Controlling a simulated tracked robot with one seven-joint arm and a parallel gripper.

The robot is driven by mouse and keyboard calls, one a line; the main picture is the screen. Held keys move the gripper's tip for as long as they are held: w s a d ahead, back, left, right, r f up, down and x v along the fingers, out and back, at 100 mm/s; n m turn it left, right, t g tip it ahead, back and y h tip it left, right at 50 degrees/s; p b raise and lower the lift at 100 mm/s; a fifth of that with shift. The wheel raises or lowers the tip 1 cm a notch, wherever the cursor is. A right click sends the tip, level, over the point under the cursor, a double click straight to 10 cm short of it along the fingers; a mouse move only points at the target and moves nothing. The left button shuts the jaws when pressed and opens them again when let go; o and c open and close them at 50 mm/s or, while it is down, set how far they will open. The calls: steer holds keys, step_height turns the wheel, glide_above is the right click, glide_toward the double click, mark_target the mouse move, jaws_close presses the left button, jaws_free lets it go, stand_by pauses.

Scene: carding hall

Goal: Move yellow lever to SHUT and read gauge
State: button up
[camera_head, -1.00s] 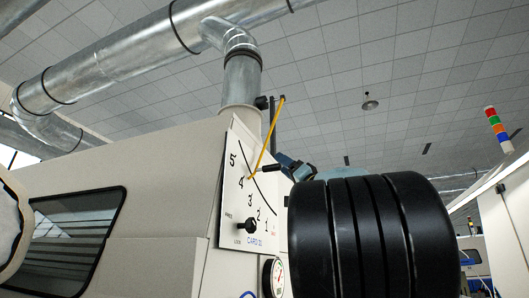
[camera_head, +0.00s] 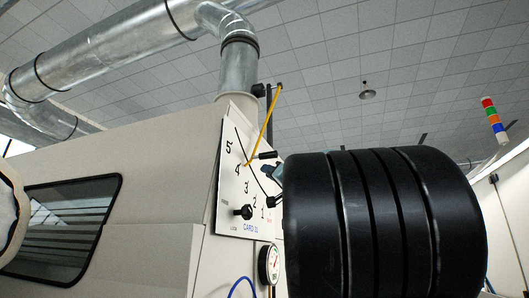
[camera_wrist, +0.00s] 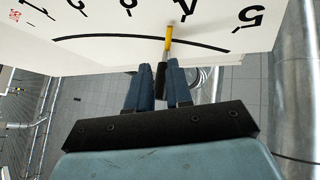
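A yellow lever (camera_head: 264,128) slants up from a white scale panel (camera_head: 231,193) marked 1 to 5, with small red lettering near the 1. Its lower yellow end lies between 3 and 4. A black grip (camera_head: 266,155) sticks out beside it. In the wrist view the lever's yellow end (camera_wrist: 168,40) and black grip (camera_wrist: 161,77) line up with the gap between my blue fingers. My gripper (camera_wrist: 160,72) is open, with the grip between its fingers; contact is unclear. In the head view, my arm partly hides it. The round gauge (camera_head: 268,263) sits below; its reading is too small to tell.
A black knob (camera_head: 244,212) with small lettering is low on the panel. The cream machine housing (camera_head: 150,150) fills the left, with a dark window (camera_head: 60,228). A metal duct (camera_head: 239,65) rises behind the panel. A blue cable (camera_head: 240,284) hangs near the gauge.

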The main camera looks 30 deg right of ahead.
steer(key=w+f+h, duration=0.1)
steer(key=h, duration=0.1)
steer(key=w+a+f+m+g+h, duration=0.1)
steer(key=h, duration=0.1)
steer(key=w+a+f+m+g+h, duration=0.1)
steer(key=shift+w+f+h, duration=0.15)
steer(key=shift+w+h, duration=0.1)
steer(key=shift+h, duration=0.15)
jaws_close()
steer(key=m+g+h, duration=0.4)
steer(key=g+h, duration=0.2)
steer(key=h, duration=1.1)
glide_toward(266, 153)
steer(key=s+a, duration=0.5)
steer(key=shift+w+d+r, duration=0.75)
steer(key=shift+w+d, duration=0.45)
steer(key=shift+d, duration=0.4)
steer(key=shift+w+d+r, duration=0.7)
steer(key=shift+w+d, duration=0.45)
steer(key=shift+d, duration=0.4)
steer(key=shift+w+d+r, duration=0.75)
steer(key=shift+w+d, duration=0.45)
steer(key=shift+d, duration=0.4)
